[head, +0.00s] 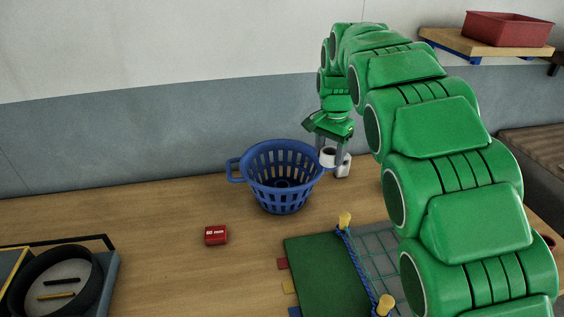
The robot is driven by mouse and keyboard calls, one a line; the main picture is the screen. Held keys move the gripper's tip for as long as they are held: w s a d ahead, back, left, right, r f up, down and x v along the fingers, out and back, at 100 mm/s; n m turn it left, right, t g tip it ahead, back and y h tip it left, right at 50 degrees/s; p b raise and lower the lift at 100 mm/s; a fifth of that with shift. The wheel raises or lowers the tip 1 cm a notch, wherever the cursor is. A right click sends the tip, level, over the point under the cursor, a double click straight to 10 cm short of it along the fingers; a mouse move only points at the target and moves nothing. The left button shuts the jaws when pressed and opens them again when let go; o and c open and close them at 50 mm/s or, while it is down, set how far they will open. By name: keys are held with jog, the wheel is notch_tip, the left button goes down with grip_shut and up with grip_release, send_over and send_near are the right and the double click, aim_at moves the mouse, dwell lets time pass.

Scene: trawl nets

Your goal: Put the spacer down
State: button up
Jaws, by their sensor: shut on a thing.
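My gripper (327,150) is at the back of the table, just right of the blue basket's rim, pointing down. It is shut on a small white piece with a dark round opening (328,158), which appears to be the spacer. A second white piece (344,166) with a dark mark shows just right of it; I cannot tell whether the two touch. How far the held piece is above the table is unclear.
A blue slotted basket (282,152) stands close left of my gripper. A red block marked 60 mm (215,235) lies in front. A green mat (318,278) with netting and yellow pegs is front right. A black round tray (93,290) is front left. The left middle table is clear.

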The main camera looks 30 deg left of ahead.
jog(key=shift+s+a, duration=2.35)
jog(key=shift+a, duration=4)
jog(key=shift+n, duration=0.3)
jog(key=shift+d+f, duration=0.1)
jog(key=shift+f, duration=6.6)
jog(key=shift+f, duration=0.6)
jog(key=o, duration=1.1)
jog(key=shift+c, duration=0.2)
notch_tip(320, 180, up, 13)
jog(key=shift+r, duration=0.1)
